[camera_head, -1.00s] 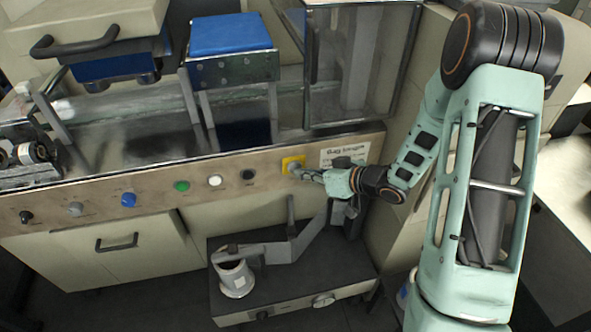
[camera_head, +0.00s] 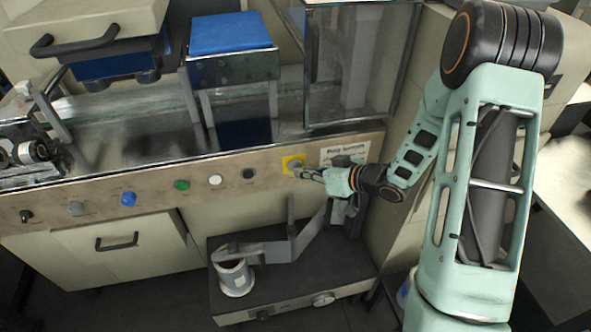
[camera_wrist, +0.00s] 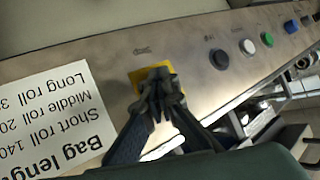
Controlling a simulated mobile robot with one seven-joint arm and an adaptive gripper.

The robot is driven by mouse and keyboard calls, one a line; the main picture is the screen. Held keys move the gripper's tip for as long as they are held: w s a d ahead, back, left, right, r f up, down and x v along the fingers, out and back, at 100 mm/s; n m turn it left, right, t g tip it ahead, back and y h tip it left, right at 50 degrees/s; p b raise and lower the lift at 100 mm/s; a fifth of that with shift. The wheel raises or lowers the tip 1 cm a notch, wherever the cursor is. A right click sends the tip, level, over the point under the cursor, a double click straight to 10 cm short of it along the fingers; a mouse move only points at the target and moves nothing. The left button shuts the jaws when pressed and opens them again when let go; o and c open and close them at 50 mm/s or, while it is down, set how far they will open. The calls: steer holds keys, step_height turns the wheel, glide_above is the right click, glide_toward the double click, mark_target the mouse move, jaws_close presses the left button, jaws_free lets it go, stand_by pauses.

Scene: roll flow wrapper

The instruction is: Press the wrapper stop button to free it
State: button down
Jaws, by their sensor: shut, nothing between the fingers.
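The wrapper's stop button sits on a yellow square plate (camera_head: 293,163) at the right end of the control panel (camera_head: 110,192). The yellow plate also shows in the wrist view (camera_wrist: 146,74). My gripper (camera_head: 300,172) is shut and empty, with its fingertips in front of the plate. In the wrist view the shut fingertips (camera_wrist: 160,84) overlap the plate and hide the button itself. I cannot tell whether they touch it or whether it is pressed in.
Left of the plate are a black knob (camera_head: 248,174) and white (camera_head: 215,180), green (camera_head: 182,185) and blue (camera_head: 128,199) buttons. A paper label (camera_head: 345,153) is to the right. A grey machine with a roll (camera_head: 235,278) stands below the panel.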

steer(key=shift+w+r, duration=0.2)
steer(key=shift+w+a+r, duration=0.1)
steer(key=shift+w+a, duration=0.05)
steer(key=shift+w, duration=0.25)
stand_by(0.4)
steer(key=shift+s+p, duration=0.15)
steer(key=shift+p, duration=0.25)
steer(key=s+d, duration=0.1)
steer(key=s, duration=0.5)
steer(key=shift+d+f, duration=0.25)
steer(key=shift+d, duration=0.15)
steer(key=shift+s, duration=0.1)
